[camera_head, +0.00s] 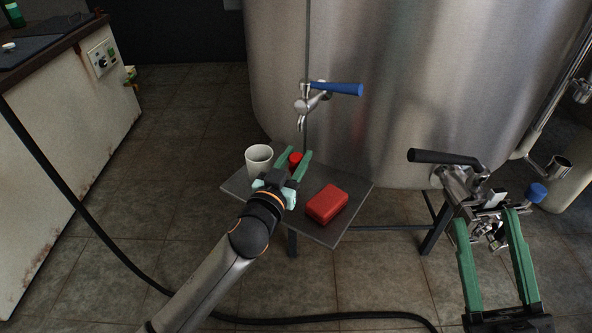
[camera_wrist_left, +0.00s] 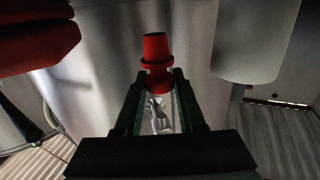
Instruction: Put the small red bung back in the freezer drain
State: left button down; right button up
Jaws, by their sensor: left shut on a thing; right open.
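The small red bung (camera_head: 295,159) shows between the green fingers of my left gripper (camera_head: 298,155), over the small grey table. In the left wrist view the bung (camera_wrist_left: 156,50) stands upright in my left gripper (camera_wrist_left: 158,80), narrow end away from the wrist and a flange near the fingertips. The left gripper is shut on it. My right gripper (camera_head: 487,217) is open and empty at the lower right, below the tank's valve. The white, rust-stained chest at the left (camera_head: 60,170) looks like the freezer. I cannot make out its drain.
The grey table (camera_head: 335,233) holds a white cup (camera_head: 259,157) left of the bung and a red box (camera_head: 327,204) to the right. A tap with a blue handle (camera_head: 336,88) juts from the steel tank (camera_head: 400,60) above. A black hose (camera_head: 75,205) crosses the floor.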

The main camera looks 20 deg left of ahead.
pick_arm(q)
jog(key=shift+f+b, duration=0.45)
jog(key=shift+f, duration=0.45)
jog(key=shift+f+b, duration=0.35)
jog(key=shift+f, duration=0.25)
pick_arm(e)
jog(key=y, duration=0.1)
jog(key=s+r+n+y, duration=0.1)
jog(key=s+n+y, duration=0.1)
jog(key=shift+s+a+r, duration=0.25)
jog(key=shift+r, duration=0.15)
pick_arm(q)
jog(key=shift+f, duration=0.15)
pick_arm(e)
jog(key=shift+f, duration=0.1)
pick_arm(q)
jog(key=c, duration=0.5)
grip_release()
